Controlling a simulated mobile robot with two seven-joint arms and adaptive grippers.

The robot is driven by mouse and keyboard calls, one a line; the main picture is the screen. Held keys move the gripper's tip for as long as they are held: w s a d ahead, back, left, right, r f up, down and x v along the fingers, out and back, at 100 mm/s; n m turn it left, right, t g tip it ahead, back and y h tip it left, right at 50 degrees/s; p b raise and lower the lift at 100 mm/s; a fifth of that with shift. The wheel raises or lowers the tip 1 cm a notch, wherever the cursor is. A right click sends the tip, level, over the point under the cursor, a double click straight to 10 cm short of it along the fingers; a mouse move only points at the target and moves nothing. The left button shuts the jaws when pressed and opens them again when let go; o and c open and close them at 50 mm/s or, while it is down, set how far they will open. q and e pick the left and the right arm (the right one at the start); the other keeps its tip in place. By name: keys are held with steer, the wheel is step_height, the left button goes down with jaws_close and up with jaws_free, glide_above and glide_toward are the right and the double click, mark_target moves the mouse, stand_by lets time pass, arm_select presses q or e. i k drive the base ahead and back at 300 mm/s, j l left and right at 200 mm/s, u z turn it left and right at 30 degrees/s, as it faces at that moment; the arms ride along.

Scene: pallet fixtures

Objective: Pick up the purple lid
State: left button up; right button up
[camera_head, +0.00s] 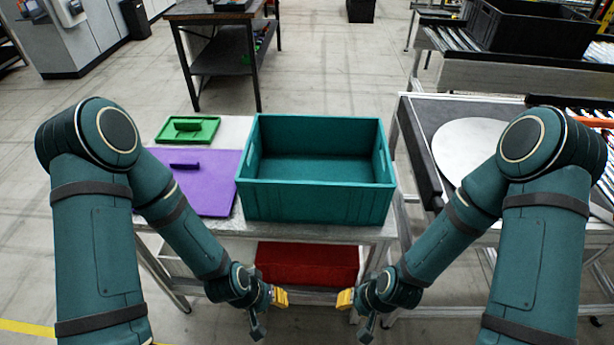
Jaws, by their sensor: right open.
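The purple lid (208,188) lies flat on the left part of the table, with a raised purple handle (184,165) near its far side. My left arm crosses in front of its left part and hides some of it. My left gripper (270,312) is in front of the table, below the tabletop and apart from the lid; its finger opening is too small to judge. My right gripper (355,315) is open and empty, also in front of the table, to the right of my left gripper.
A teal open crate (315,205) stands empty on the table, right of the lid. A smaller green lid (205,134) lies behind the purple one. A red box (305,262) sits under the tabletop. A conveyor table (420,135) with a round plate is at right.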

mark_target(206, 178)
steer(key=j+z, duration=0.2)
steer(key=j, duration=0.3)
steer(key=j+z, duration=0.2)
steer(key=j, duration=0.3)
steer(key=k+j+z, duration=0.2)
steer(key=j, duration=0.3)
steer(key=j+z, duration=0.25)
steer(key=j, duration=0.3)
